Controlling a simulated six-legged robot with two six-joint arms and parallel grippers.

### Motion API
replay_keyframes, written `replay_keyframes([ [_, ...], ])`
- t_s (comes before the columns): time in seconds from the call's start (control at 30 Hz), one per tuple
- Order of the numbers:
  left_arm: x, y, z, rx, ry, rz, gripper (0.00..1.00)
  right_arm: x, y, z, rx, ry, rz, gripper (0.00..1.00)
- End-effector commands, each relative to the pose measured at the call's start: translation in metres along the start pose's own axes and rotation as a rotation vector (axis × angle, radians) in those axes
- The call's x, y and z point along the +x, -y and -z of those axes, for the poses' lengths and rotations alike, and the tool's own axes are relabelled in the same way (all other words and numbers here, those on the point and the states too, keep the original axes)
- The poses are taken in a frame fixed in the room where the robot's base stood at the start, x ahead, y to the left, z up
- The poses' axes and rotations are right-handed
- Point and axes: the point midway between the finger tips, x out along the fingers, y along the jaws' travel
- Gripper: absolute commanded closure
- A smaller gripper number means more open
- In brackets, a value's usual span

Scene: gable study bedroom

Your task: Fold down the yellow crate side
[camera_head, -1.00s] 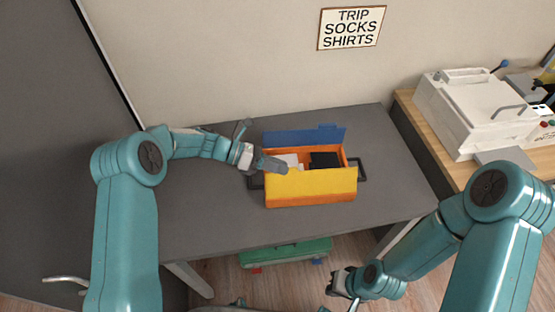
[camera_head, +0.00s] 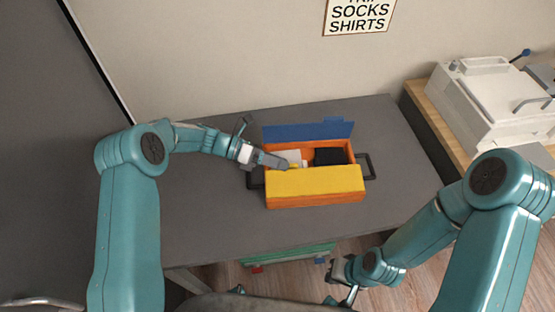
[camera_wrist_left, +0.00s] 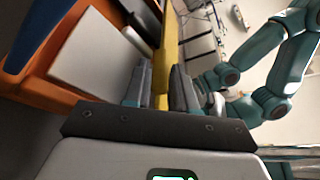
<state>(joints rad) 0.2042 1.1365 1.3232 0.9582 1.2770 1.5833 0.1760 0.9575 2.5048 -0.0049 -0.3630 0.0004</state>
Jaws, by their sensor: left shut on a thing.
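The orange crate (camera_head: 312,200) stands on the grey table, with a black handle at each end. Its yellow side (camera_head: 318,181) is on the near face and leans outward toward me. Its blue side (camera_head: 306,131) stands up at the back. My left gripper (camera_head: 285,163) is at the left end of the yellow side's top edge. In the left wrist view the left gripper (camera_wrist_left: 160,88) is shut on the yellow side (camera_wrist_left: 168,45), which runs between its fingers. My right gripper (camera_head: 345,280) is low in front of the table; its jaws are too small to judge.
A white object (camera_head: 290,156) and a black object (camera_head: 328,156) lie inside the crate. The grey table (camera_head: 215,220) is bare around it. A green case (camera_head: 290,258) is under the table. A white machine (camera_head: 487,98) stands on the wooden bench at right.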

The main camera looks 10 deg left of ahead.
Motion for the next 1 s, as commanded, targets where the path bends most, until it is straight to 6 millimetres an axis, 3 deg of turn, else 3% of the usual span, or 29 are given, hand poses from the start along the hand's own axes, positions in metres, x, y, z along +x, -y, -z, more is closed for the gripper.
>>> replay_keyframes([
  [0.63,0.0005,-0.0043,0.0017,0.001,0.000,-0.003,1.00,0.0034,-0.0012,0.0001,0.000,0.000,0.000,1.00],
  [0.67,0.0005,-0.0043,0.0016,0.001,0.000,-0.003,0.67,0.0034,-0.0012,0.0001,0.000,0.000,0.000,1.00],
  [0.7,0.0004,-0.0044,0.0014,0.001,0.000,-0.003,0.57,0.0034,-0.0012,0.0001,0.000,0.000,0.000,1.00],
  [1.0,-0.0009,-0.0051,0.0012,0.001,0.000,-0.003,0.57,0.0037,-0.0013,0.0001,0.000,0.000,0.000,1.00],
])
